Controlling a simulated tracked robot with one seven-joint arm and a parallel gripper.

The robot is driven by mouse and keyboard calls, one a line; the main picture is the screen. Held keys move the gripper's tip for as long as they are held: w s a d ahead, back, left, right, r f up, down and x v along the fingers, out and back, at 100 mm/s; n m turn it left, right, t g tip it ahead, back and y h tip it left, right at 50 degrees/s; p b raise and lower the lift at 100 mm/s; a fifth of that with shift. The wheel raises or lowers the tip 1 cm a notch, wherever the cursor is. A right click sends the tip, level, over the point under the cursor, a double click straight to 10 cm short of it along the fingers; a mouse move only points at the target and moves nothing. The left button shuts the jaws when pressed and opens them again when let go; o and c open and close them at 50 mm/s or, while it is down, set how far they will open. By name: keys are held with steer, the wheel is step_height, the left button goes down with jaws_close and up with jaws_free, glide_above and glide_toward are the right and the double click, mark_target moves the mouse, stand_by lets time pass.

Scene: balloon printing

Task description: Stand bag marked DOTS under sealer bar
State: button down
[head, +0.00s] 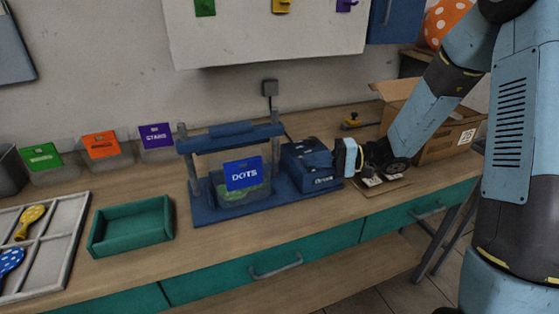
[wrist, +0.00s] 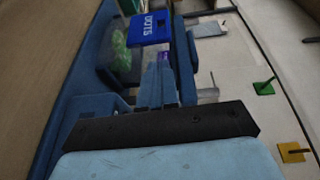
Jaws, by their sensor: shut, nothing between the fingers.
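The bag marked DOTS (head: 240,190) is clear, with a blue label and green contents. It stands upright on the blue base of the sealer (head: 284,205), below the blue sealer bar (head: 230,138), between the two posts. In the wrist view the bag (wrist: 121,48) appears at the top, beyond my fingertips. My gripper (wrist: 160,66) is shut and empty, apart from the bag. In the head view my wrist is right of the sealer's blue box (head: 307,166), and my fingertips are hard to make out.
A green tray (head: 132,228) and a divided tray (head: 62,265) with balloons are at left. Bins with green, orange and purple labels (head: 157,136) stand along the wall. A cardboard box (head: 440,140) is behind my arm. Bare bench lies in front of the sealer.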

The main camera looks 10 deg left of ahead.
steer(key=w+x, duration=0.2)
steer(key=x, duration=0.8)
steer(key=shift+s+a+f+m+t+y, duration=0.2)
steer(key=shift+a+m+t+y, duration=0.1)
steer(key=shift+t+y, duration=0.1)
steer(key=shift+s+a, duration=0.45)
steer(key=shift+s, duration=0.2)
